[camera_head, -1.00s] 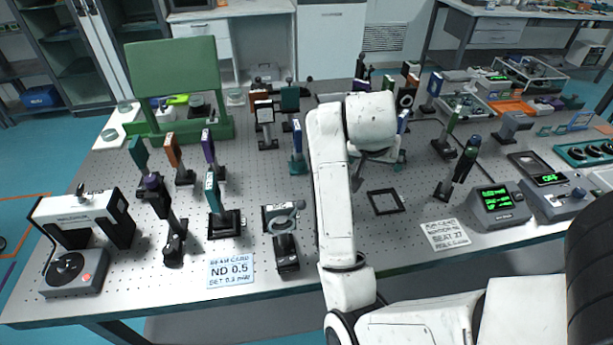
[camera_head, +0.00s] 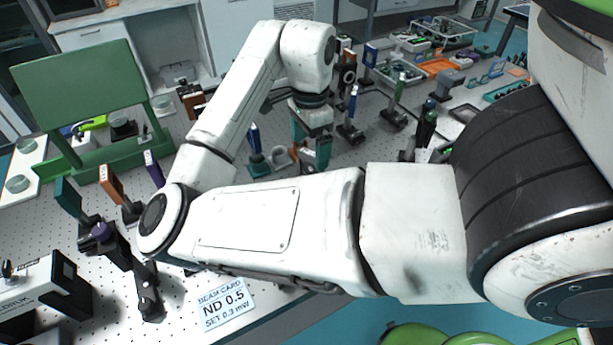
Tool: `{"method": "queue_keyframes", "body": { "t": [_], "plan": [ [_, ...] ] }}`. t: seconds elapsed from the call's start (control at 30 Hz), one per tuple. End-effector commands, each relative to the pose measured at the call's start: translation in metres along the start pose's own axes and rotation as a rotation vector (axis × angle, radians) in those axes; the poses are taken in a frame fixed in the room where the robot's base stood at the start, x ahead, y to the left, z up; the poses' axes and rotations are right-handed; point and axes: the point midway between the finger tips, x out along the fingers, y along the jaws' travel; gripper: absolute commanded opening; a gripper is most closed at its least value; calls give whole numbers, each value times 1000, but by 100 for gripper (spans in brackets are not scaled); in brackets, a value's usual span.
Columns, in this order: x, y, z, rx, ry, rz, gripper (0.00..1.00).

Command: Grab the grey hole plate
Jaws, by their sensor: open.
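My gripper (camera_head: 310,152) is low over the perforated table in the middle of the picture, below my bent arm. Its teal fingers point down and are apart, with little detail visible between them. A small light grey piece (camera_head: 280,157) with a rounded outline shows just left of the fingers. I cannot tell whether it is the grey hole plate. A dark upright plate with a round hole (camera_head: 347,75) stands farther back, right of my arm. No plate is clearly held.
A green board (camera_head: 80,85) stands at the back left. Orange and purple plates on posts, and a beam card (camera_head: 224,303), are at the front left. My forearm hides much of the front table.

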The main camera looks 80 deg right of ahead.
Motion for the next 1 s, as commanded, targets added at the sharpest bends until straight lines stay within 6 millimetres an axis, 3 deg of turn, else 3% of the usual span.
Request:
{"method": "queue_keyframes", "body": {
  "t": [0.1, 0.37, 0.63, 0.97, 1.0],
  "plan": [
    [16, 0, 0, -2, 1, 2, 98],
    [34, 1, -1, -1, 1, 1, 98],
    [71, 2, -2, -2, 1, 0, 98],
    [79, 2, -3, -1, 2, -3, 98],
    [79, 2, -3, -1, 2, -3, 94]
  ]
}}
